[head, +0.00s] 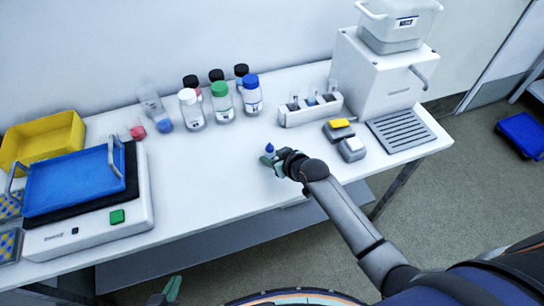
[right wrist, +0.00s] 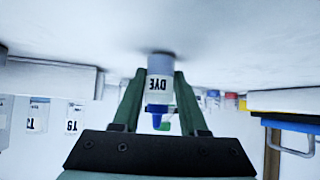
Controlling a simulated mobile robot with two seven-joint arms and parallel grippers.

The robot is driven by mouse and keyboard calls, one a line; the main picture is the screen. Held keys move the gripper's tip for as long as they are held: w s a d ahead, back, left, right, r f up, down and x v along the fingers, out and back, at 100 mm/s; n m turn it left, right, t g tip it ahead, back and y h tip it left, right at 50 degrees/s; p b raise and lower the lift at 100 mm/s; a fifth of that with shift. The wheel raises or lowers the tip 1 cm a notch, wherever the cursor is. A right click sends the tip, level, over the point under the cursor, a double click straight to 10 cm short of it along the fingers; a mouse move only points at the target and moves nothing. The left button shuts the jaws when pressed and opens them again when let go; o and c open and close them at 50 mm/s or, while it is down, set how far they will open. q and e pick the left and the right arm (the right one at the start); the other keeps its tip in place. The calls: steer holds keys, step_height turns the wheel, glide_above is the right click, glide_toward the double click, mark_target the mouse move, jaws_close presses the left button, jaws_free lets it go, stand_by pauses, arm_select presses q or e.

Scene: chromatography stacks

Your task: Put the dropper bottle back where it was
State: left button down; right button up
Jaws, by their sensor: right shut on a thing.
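The dropper bottle (right wrist: 159,85) is small and white, with a DYE label and a blue cap (right wrist: 156,112). In the right wrist view, which is upside down, it is between the two green fingers of my right gripper (right wrist: 158,100), which is shut on it. A dark shadow meets its base at the white table; I cannot tell whether it touches. In the head view its blue tip (head: 269,148) shows at my right gripper (head: 271,159), near the table's front edge. My left gripper (head: 167,291) is partly cut off at the bottom edge, away from the table.
Several capped bottles (head: 222,103) stand at the back. A white rack (head: 309,114) holding small items and two small blocks (head: 351,149) are to the right, near a white machine (head: 378,81). A blue tray (head: 75,182) is on the left device. The table (head: 215,165) left of my right gripper is clear.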

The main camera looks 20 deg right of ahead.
steer(key=shift+f, duration=0.1)
steer(key=o, duration=0.6)
steer(key=shift+s+r, duration=0.1)
steer(key=shift+r, duration=0.15)
steer(key=p+v, duration=0.2)
steer(key=v, duration=1)
steer(key=shift+m+g, duration=0.3)
steer(key=shift+m, duration=0.3)
steer(key=s+f, duration=0.3)
steer(key=s, duration=0.2)
steer(key=s+a+f, duration=0.1)
steer(key=s+f, duration=0.3)
steer(key=s, duration=0.1)
steer(key=s+f, duration=0.4)
steer(key=s, duration=0.1)
steer(key=shift+s+a+f, duration=0.1)
steer(key=shift+s+a, duration=0.3)
